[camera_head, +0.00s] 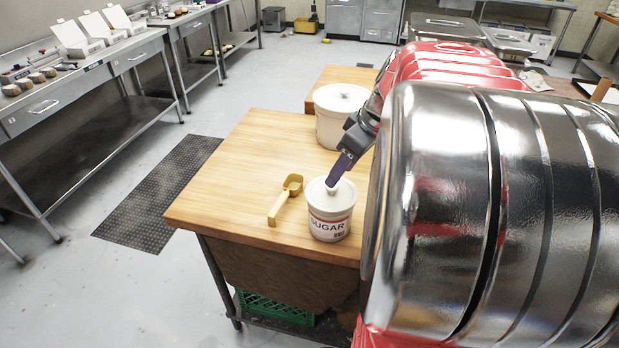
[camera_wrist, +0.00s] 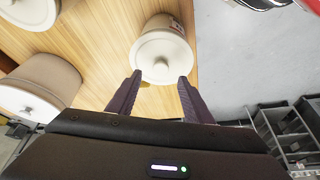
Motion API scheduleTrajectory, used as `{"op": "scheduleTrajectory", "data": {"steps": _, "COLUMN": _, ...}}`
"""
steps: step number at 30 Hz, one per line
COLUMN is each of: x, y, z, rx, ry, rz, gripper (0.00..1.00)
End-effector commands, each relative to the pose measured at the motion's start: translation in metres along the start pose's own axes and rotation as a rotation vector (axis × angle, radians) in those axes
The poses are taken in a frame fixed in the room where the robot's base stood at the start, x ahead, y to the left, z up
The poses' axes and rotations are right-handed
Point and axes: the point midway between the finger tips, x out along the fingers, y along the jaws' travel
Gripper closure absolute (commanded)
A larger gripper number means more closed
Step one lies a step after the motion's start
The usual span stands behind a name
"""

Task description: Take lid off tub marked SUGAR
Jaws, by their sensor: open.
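The tub marked SUGAR (camera_head: 329,226) stands upright on the wooden table in the head view. Its pale lid (camera_head: 320,191) sits on top and has a small knob in the middle. In the wrist view the lid (camera_wrist: 163,50) is seen from above, and its knob shows at the centre. My gripper (camera_head: 334,183) is at the knob of the lid in the head view. In the wrist view its two dark fingers (camera_wrist: 152,86) are spread apart, at the near edge of the lid, with the knob beyond and between them. I cannot tell whether they touch the lid.
A larger lidded tub (camera_head: 336,125) stands behind on the wooden table (camera_head: 250,150). The table's left part is clear. A steel bench (camera_head: 60,90) with boxes stands at the left.

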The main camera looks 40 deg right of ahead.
Motion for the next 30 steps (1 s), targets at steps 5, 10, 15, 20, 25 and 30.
{"op": "scheduleTrajectory", "data": {"steps": 5, "x": 0.009, "y": 0.000, "z": 0.001, "rx": 0.000, "ry": -0.001, "rz": -0.001, "gripper": 0.54}}
{"op": "scheduleTrajectory", "data": {"steps": 10, "x": 0.031, "y": -0.002, "z": 0.002, "rx": -0.001, "ry": -0.001, "rz": -0.003, "gripper": 0.54}}
{"op": "scheduleTrajectory", "data": {"steps": 15, "x": 0.049, "y": -0.001, "z": 0.001, "rx": 0.000, "ry": 0.000, "rz": -0.002, "gripper": 0.54}}
{"op": "scheduleTrajectory", "data": {"steps": 20, "x": 0.052, "y": -0.001, "z": 0.001, "rx": 0.000, "ry": 0.000, "rz": 0.000, "gripper": 0.54}}
{"op": "scheduleTrajectory", "data": {"steps": 25, "x": 0.052, "y": -0.001, "z": 0.002, "rx": 0.001, "ry": 0.000, "rz": 0.001, "gripper": 0.54}}
{"op": "scheduleTrajectory", "data": {"steps": 30, "x": 0.051, "y": -0.001, "z": 0.002, "rx": 0.001, "ry": 0.000, "rz": 0.001, "gripper": 0.54}}
